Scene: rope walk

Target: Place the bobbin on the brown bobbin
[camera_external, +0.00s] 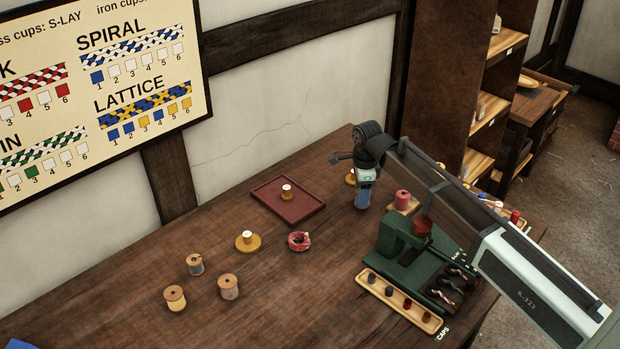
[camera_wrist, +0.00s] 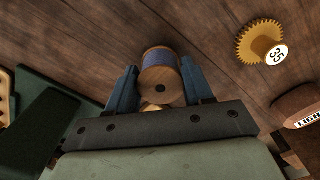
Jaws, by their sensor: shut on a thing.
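My gripper (camera_external: 363,198) is above the back right part of the table, pointing down. In the wrist view its two blue-grey fingers (camera_wrist: 160,85) are shut on a wooden bobbin with blue thread (camera_wrist: 160,58), its round end facing the camera. In the external view the held bobbin is hard to tell from the fingers. Three bobbins stand upright at the front left of the table, far from my gripper: a tan-brown one (camera_external: 228,288), a yellowish one (camera_external: 175,299) and a greyish one (camera_external: 195,265). Which is the brown bobbin is uncertain; the tan-brown one looks closest.
A red tray (camera_external: 312,207) and a yellow disc with a peg (camera_external: 247,244) lie left of my gripper. A pinkish ring (camera_external: 299,241) is near them. A green stand (camera_external: 390,256) and a wooden cap tray (camera_external: 388,310) are at right. A toothed yellow disc (camera_wrist: 249,44) shows in the wrist view.

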